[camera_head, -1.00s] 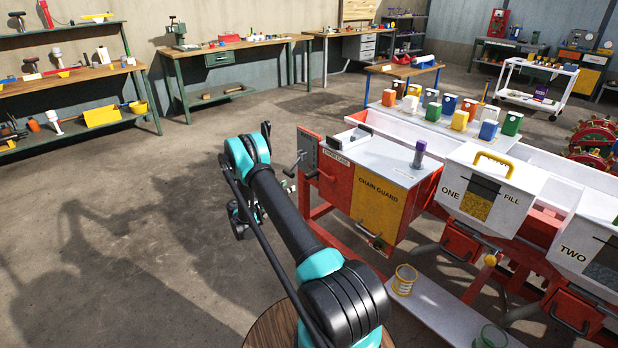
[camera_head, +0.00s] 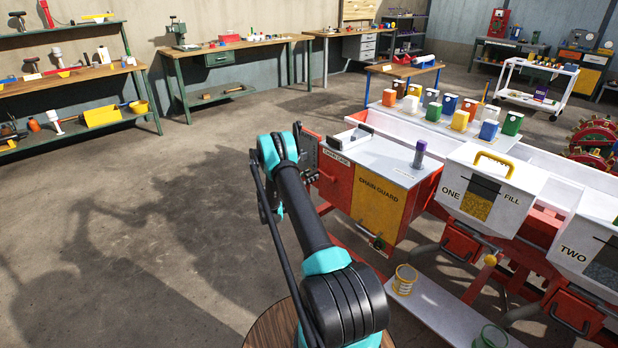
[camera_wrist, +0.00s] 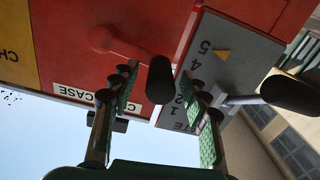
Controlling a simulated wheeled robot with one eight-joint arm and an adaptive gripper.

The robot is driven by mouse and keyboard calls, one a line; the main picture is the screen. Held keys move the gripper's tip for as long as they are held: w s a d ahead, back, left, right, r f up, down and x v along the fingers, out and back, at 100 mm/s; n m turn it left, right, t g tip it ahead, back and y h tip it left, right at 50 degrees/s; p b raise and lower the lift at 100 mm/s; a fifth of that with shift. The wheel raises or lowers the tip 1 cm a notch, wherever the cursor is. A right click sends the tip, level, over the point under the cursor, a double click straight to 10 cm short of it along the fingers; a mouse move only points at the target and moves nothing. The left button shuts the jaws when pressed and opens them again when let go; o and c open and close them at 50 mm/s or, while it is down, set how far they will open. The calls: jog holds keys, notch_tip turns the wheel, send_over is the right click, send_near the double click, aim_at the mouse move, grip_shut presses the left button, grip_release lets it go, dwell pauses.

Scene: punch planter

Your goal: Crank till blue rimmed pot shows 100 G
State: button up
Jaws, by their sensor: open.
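My gripper (camera_wrist: 160,76) is open in the wrist view, its two green-padded fingers apart. The black grip (camera_wrist: 160,80) of the red crank (camera_wrist: 118,43) shows in the gap between the fingertips; I cannot tell whether they touch it. The crank is on the red case of the machine. In the head view my arm hides the gripper and most of the crank area. I see no blue-rimmed pot. A yellow-rimmed pot (camera_head: 404,280) stands on a low pale board (camera_head: 440,310), and a green-rimmed one (camera_head: 490,338) is partly cut off.
Beside the crank is a grey numbered plate (camera_wrist: 222,60) with a black-gripped lever (camera_wrist: 290,95). The yellow chain guard (camera_head: 380,208) and hoppers ONE (camera_head: 485,190) and TWO (camera_head: 598,245) stretch to the right. Floor on the left is free.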

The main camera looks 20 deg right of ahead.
grip_shut()
dwell(0.5)
